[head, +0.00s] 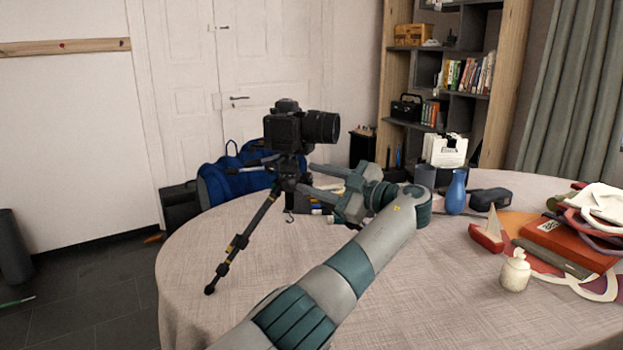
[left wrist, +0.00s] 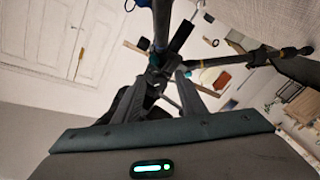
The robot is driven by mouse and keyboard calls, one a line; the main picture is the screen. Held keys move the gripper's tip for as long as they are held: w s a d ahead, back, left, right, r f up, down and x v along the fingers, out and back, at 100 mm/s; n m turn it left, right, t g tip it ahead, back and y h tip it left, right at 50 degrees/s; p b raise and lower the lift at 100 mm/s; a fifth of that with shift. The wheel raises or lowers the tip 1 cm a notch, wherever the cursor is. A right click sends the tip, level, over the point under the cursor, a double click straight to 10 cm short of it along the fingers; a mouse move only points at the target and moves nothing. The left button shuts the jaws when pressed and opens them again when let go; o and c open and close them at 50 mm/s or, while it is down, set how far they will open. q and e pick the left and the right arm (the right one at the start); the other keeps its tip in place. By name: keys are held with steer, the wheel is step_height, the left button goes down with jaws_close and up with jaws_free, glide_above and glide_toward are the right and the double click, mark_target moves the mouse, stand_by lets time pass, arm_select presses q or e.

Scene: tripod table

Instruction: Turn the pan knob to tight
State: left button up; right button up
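A black camera (head: 290,128) sits on a black tripod (head: 240,243) that stands on the round table. My left gripper (head: 307,178) reaches in from the right of the tripod head, just below the camera. Its two fingers are apart and point at the tripod's upper part. In the left wrist view the open fingers (left wrist: 160,78) point at the dark tripod joint (left wrist: 157,63), with legs and rods spreading from it. The pan knob is too small and dark to tell apart from the tripod head, and contact with the fingers cannot be told. My right gripper is out of view.
The table (head: 190,262) has a cloth. A blue bag (head: 225,183) is behind the tripod. The table's front left is clear.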

arm_select(q)
jaws_close()
steer(key=shift+m+b, duration=0.45)
steer(key=shift+m, duration=1.75)
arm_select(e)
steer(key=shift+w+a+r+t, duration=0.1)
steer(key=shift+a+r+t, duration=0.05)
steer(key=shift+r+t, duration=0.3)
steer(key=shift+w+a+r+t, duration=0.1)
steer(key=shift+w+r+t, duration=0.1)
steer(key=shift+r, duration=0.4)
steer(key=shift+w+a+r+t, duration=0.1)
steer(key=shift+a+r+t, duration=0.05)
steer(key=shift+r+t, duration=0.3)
arm_select(q)
jaws_free()
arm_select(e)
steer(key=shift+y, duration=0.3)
